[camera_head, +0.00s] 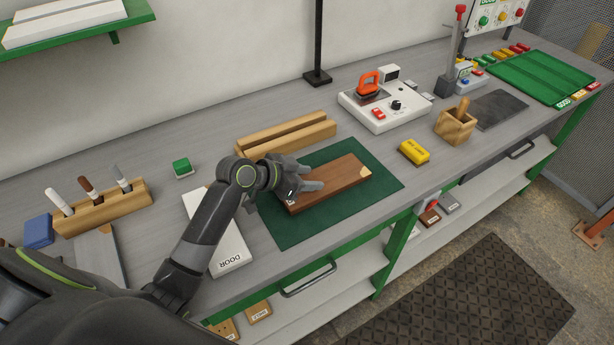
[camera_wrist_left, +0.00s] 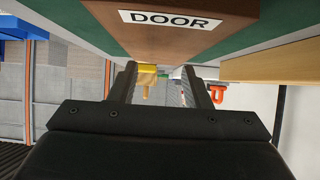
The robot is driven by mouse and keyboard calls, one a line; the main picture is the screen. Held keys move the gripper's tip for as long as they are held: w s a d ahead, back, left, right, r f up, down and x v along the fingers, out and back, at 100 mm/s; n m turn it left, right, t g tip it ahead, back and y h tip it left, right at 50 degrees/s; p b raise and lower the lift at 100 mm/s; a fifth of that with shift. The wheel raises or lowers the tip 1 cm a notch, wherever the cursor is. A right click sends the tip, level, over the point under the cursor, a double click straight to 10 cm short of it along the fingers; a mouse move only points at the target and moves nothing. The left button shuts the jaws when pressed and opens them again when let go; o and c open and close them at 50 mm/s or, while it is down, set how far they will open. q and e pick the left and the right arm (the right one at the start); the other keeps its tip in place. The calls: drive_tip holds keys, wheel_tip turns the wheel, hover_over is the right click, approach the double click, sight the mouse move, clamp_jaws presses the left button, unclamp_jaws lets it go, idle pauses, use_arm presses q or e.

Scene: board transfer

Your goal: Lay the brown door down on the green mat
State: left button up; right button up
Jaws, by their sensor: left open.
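The brown door (camera_head: 345,180) lies flat on the green mat (camera_head: 375,170), with a pale patch at its right end. My left gripper (camera_head: 308,188) is over the door's left part, its fingers along the board. In the left wrist view the door (camera_wrist_left: 170,42) with its DOOR label is at the top, and the gripper (camera_wrist_left: 160,78) is open. The fingers stand apart with no board between them. Part of the door's left end is hidden by the gripper. My right gripper is not in view.
A white slab (camera_head: 230,250) labelled DOOR lies left of the mat, partly behind my arm. A wooden grooved rack (camera_head: 290,138) stands behind the mat. A yellow block (camera_head: 414,152) and a wooden box (camera_head: 455,127) are to the right. A green-and-white block (camera_head: 182,167) is at the back left.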

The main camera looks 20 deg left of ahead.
use_arm(q)
drive_tip(key=shift+a, duration=0.1)
drive_tip(key=shift+s+a+p, duration=0.45)
drive_tip(key=shift+s+a, duration=0.3)
drive_tip(key=shift+s, duration=0.25)
drive_tip(key=shift+s+a, duration=0.1)
drive_tip(key=shift+s, duration=0.15)
drive_tip(key=shift+s+a+p, duration=0.3)
drive_tip(key=shift+s+a, duration=0.7)
drive_tip(key=shift+s, duration=0.2)
drive_tip(key=o, duration=0.6)
drive_tip(key=shift+w+d, duration=0.1)
drive_tip(key=shift+c, duration=0.2)
